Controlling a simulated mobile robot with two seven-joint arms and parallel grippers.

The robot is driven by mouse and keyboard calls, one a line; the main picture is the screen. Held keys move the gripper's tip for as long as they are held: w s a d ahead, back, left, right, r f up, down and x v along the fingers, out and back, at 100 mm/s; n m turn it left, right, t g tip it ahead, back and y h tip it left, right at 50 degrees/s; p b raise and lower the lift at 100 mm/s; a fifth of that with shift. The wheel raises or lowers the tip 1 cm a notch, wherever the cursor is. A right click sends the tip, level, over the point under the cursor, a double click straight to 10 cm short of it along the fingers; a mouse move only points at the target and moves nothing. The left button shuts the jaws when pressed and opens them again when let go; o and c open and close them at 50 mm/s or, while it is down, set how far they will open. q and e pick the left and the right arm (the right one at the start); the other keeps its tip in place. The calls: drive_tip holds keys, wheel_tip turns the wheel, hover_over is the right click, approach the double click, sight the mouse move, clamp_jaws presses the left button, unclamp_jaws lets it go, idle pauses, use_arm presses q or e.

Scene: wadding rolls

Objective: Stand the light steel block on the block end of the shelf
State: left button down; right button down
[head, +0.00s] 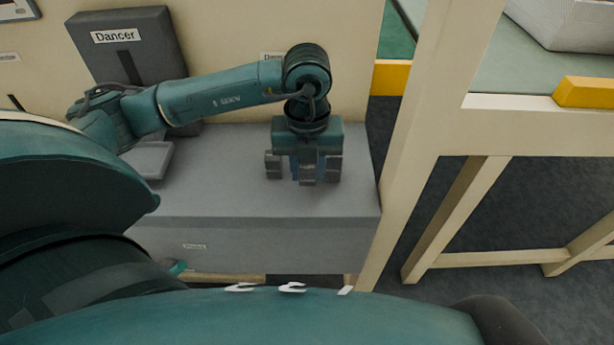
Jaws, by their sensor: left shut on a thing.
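My left gripper (303,168) points down over the right half of a grey shelf-like ledge (225,190). It is shut on a small grey metal block (308,171), which shows between its fingers and is mostly hidden by them. I take this for the light steel block, but its shade and markings are too small to tell. I cannot tell whether its underside touches the ledge. My right gripper is not in view.
A dark grey box labelled "Dancer" (125,50) stands at the back left, with a low grey plate (151,160) in front. A cream post (428,130) rises close to the ledge's right end. The ledge is clear left of and in front of the gripper.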

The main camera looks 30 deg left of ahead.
sight(308, 180)
use_arm(q)
drive_tip(key=shift+f, duration=1.5)
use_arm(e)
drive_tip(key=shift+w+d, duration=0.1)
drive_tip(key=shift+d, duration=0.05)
use_arm(q)
drive_tip(key=shift+f, duration=0.1)
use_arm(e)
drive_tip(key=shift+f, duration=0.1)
use_arm(q)
drive_tip(key=shift+f+b, duration=0.15)
drive_tip(key=shift+b, duration=0.2)
drive_tip(key=c, duration=1.1)
unclamp_jaws()
drive_tip(key=shift+r+p, duration=0.35)
wheel_tip(308, 180, up, 11)
drive_tip(key=shift+f+p, duration=0.2)
drive_tip(key=shift+p, duration=0.1)
drive_tip(key=shift+r, duration=0.6)
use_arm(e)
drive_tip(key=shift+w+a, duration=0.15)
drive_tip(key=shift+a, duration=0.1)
